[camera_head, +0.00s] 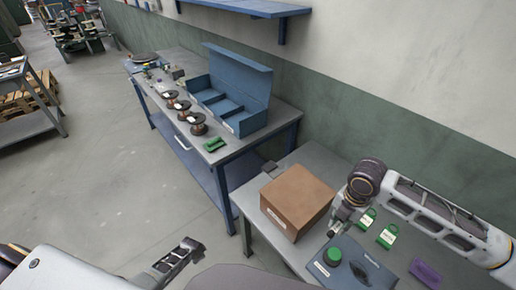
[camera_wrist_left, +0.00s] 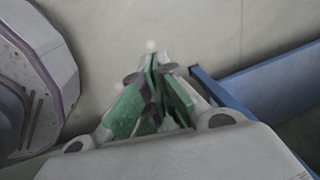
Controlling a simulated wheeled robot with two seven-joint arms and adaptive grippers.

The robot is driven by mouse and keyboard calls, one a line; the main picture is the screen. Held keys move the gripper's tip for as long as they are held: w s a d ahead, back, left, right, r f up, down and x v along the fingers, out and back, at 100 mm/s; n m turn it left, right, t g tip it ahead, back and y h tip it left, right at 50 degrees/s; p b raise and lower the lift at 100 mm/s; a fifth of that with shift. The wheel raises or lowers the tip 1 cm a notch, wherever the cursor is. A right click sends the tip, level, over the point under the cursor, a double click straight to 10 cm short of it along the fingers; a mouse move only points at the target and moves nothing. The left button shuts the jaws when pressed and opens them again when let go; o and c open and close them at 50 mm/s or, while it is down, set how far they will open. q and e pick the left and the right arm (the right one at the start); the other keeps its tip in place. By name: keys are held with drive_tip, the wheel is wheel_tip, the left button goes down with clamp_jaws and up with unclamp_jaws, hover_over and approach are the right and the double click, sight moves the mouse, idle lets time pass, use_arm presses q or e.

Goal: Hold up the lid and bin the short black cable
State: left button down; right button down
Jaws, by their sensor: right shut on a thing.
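My right gripper (camera_head: 335,231) points down at the back edge of a dark blue box (camera_head: 347,248) on the near table. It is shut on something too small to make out. The box top has a round green part (camera_head: 332,256) and a black part (camera_head: 360,273); I cannot tell whether the black part is a cable or an opening. On the far bench a blue case (camera_head: 236,121) stands with its lid (camera_head: 237,70) raised. My left gripper (camera_head: 184,256) is low at the left, away from both tables.
A cardboard box (camera_head: 297,201) stands left of my right gripper. Green tags (camera_head: 387,236) and a purple piece (camera_head: 426,271) lie to the right. Copper spools (camera_head: 198,124) and a green piece (camera_head: 214,144) are on the far bench (camera_head: 228,153).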

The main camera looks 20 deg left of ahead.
use_arm(q)
drive_tip(key=w+a+r+m, duration=0.2)
drive_tip(key=w+a+r, duration=0.3)
drive_tip(key=w+r, duration=0.55)
drive_tip(key=w+a+r+m, duration=0.3)
drive_tip(key=w+a+r, duration=0.2)
drive_tip(key=w+r, duration=0.5)
drive_tip(key=w+a+r+m, duration=0.15)
drive_tip(key=w+r, duration=0.25)
drive_tip(key=r, duration=0.5)
drive_tip(key=w+r+m+t, duration=0.15)
drive_tip(key=w+r, duration=0.25)
drive_tip(key=r, duration=0.5)
drive_tip(key=w+a+r+m, duration=0.1)
drive_tip(key=w+r+m, duration=0.25)
drive_tip(key=r, duration=0.55)
drive_tip(key=w+d+r+m+h, duration=0.25)
drive_tip(key=d+r, duration=0.35)
drive_tip(key=d, duration=0.3)
drive_tip(key=s+d+m+g+h, duration=0.1)
drive_tip(key=s+d+h, duration=0.1)
drive_tip(key=d, duration=1.1)
drive_tip(key=s+d+m+g+h, duration=0.1)
drive_tip(key=s+d+m+h, duration=0.1)
drive_tip(key=d, duration=1.1)
drive_tip(key=shift+s, duration=0.35)
drive_tip(key=shift+f+g, duration=0.15)
drive_tip(key=shift+g, duration=0.1)
